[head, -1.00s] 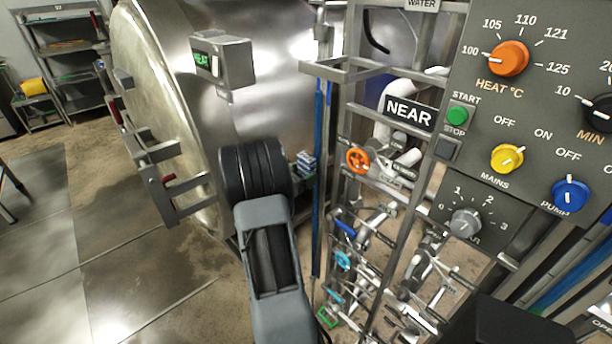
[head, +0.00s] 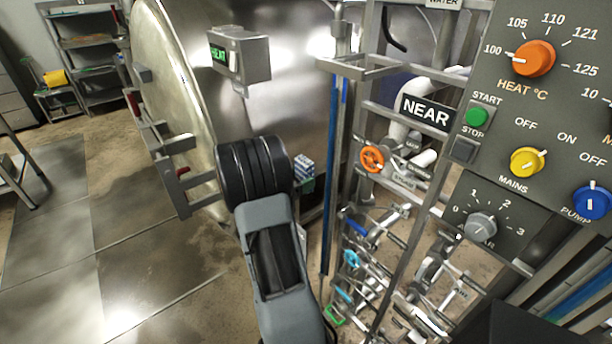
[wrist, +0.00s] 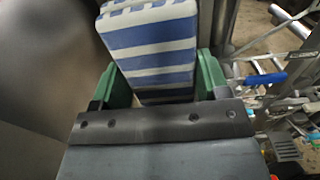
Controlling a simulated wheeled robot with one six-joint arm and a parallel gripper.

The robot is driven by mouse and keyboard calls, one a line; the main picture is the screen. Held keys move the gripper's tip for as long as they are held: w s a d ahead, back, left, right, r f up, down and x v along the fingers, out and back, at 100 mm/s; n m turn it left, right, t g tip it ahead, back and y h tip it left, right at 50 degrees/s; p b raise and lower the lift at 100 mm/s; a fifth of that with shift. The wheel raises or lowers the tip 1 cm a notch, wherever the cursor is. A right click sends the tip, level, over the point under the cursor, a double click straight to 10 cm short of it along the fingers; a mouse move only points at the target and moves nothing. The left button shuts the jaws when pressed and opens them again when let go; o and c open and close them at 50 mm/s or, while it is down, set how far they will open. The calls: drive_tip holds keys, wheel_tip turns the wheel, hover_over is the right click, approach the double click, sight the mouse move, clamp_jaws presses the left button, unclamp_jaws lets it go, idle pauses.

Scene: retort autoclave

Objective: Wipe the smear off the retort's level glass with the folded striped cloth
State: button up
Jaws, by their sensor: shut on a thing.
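The folded blue-and-white striped cloth (wrist: 150,45) is held between the green fingers of my gripper (wrist: 160,90) in the wrist view. My gripper is shut on it. In the head view only a small part of the cloth (head: 304,167) shows past my arm's dark wrist, close to the retort's shell. The retort (head: 280,120) is the large shiny steel vessel behind my arm. I cannot make out the level glass or a smear in either view.
A pipe rack with an orange valve wheel (head: 372,159) and a NEAR sign (head: 425,112) stands right of my arm. The control panel (head: 540,110) fills the right side. A HEAT display box (head: 240,55) juts from the retort. Open floor (head: 70,230) lies at left.

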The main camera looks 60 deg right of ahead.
drive_tip(key=shift+a, duration=0.1)
idle(0.3)
drive_tip(key=shift+v, duration=1.45)
